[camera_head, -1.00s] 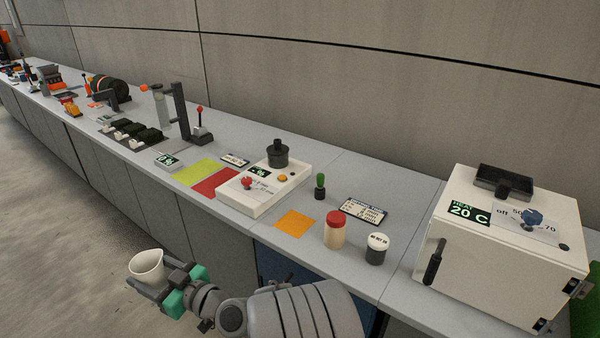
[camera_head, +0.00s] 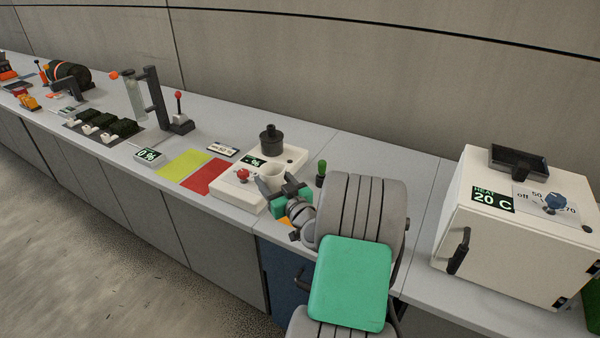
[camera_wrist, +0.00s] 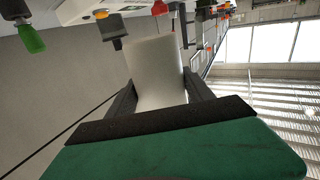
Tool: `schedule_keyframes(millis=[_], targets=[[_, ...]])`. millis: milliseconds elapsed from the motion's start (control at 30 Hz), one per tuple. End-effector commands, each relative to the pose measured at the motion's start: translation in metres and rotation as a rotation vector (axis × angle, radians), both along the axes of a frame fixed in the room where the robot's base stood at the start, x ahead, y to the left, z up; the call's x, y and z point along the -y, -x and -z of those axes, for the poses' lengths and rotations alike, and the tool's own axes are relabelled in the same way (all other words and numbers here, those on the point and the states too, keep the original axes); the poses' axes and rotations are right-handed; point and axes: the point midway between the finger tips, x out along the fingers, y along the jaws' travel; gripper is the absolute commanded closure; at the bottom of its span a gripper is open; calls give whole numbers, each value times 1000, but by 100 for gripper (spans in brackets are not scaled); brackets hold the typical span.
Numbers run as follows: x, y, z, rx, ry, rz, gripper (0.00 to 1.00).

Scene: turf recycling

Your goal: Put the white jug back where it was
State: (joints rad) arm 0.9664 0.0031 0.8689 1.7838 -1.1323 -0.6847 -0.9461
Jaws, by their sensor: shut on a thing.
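The white jug (camera_head: 271,176) is held in my gripper (camera_head: 277,189), over the front right part of the white box with the black round top (camera_head: 241,188). I cannot tell whether the jug touches the box. In the wrist view the jug (camera_wrist: 158,65) stands between the two dark fingers of my gripper (camera_wrist: 160,92), which are shut on it.
A red mat (camera_head: 208,176) and a yellow-green mat (camera_head: 182,164) lie left of the box. A green-topped item (camera_head: 321,172) stands just right of my gripper. The white heater cabinet (camera_head: 478,235) is at the right. Bare counter lies behind the box (camera_head: 310,135).

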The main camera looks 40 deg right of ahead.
Motion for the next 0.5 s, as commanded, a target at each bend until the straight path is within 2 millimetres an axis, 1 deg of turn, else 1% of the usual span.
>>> schedule_keyframes(millis=[33,100,200,300,500], targets=[[26,6,3,-2,-4,44,94],[53,13,6,-1,-3,90,94],[76,20,9,0,-2,130,94],[85,22,10,0,-1,145,94],[84,22,10,0,-1,144,94]])
